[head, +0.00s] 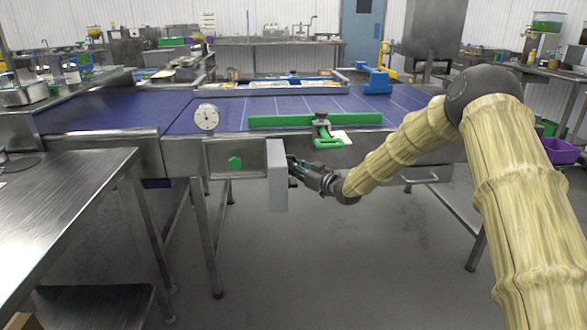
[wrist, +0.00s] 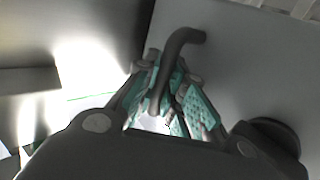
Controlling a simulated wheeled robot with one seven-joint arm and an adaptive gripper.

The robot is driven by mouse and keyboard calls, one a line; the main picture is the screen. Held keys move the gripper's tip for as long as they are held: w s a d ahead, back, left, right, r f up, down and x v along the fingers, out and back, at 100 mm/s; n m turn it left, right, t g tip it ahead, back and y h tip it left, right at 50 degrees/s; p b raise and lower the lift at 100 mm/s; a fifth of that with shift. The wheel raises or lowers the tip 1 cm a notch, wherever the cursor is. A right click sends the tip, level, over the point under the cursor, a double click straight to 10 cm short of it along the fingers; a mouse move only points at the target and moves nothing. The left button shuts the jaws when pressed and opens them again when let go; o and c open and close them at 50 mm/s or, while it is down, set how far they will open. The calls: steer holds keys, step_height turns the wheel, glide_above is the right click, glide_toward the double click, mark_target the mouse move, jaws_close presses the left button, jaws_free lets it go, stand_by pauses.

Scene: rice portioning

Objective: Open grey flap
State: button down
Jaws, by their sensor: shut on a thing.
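The grey flap (head: 277,178) is a flat upright panel on the front of the blue-topped conveyor table. It stands out from the steel box, swung away from the face with the green knob. In the wrist view the flap (wrist: 255,65) fills the upper right, with a dark bent handle (wrist: 184,40) on it. My gripper (head: 296,170) is at the right side of the flap. In the wrist view my gripper (wrist: 165,100) has its green-padded fingers shut around the handle. The handle is hidden behind the flap and fingers in the head view.
A green hexagonal knob (head: 235,162) sits on the box face left of the flap, with a round dial (head: 207,118) above. A green bar and clamp (head: 322,130) are on the table edge. A steel table (head: 60,210) stands at left. The floor below the flap is clear.

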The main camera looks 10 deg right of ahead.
stand_by(0.3)
steer(key=c, duration=1.5)
jaws_free()
steer(key=shift+d, duration=0.1)
steer(key=v, duration=1.2)
steer(key=shift+f, duration=0.15)
